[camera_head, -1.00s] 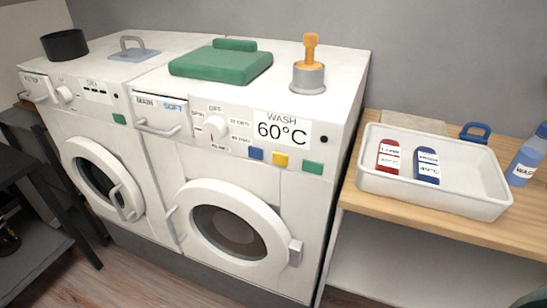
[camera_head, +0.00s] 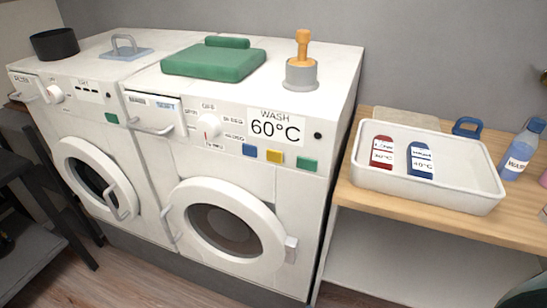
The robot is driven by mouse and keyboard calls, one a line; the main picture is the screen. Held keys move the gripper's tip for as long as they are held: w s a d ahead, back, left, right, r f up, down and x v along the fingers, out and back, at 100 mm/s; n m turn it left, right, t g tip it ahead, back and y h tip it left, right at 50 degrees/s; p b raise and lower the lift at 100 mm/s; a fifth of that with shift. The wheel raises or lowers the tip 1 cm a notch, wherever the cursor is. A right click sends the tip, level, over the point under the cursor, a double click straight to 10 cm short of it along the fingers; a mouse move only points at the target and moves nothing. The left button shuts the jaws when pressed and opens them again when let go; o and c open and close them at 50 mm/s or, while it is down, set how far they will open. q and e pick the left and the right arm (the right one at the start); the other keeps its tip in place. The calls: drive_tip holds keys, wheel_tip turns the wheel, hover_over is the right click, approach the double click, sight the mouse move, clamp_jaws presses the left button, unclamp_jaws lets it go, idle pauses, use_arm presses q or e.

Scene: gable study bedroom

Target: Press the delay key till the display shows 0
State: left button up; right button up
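The right-hand washing machine (camera_head: 181,165) has a white display (camera_head: 276,127) that reads "WASH 60°C". Below it is a row of three keys: blue (camera_head: 250,150), yellow (camera_head: 274,156) and green (camera_head: 307,164). No lettering is legible on the keys, so I cannot tell which is the delay key. A dial (camera_head: 208,127) with an OFF mark sits left of the display. The left-hand machine (camera_head: 78,133) has one green key (camera_head: 111,118) and a small dark-marked panel (camera_head: 88,91). Neither gripper is in view.
On the wooden counter (camera_head: 343,195), a white tray (camera_head: 430,199) holds red and blue labelled items. A blue bottle (camera_head: 521,150) stands beside it.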

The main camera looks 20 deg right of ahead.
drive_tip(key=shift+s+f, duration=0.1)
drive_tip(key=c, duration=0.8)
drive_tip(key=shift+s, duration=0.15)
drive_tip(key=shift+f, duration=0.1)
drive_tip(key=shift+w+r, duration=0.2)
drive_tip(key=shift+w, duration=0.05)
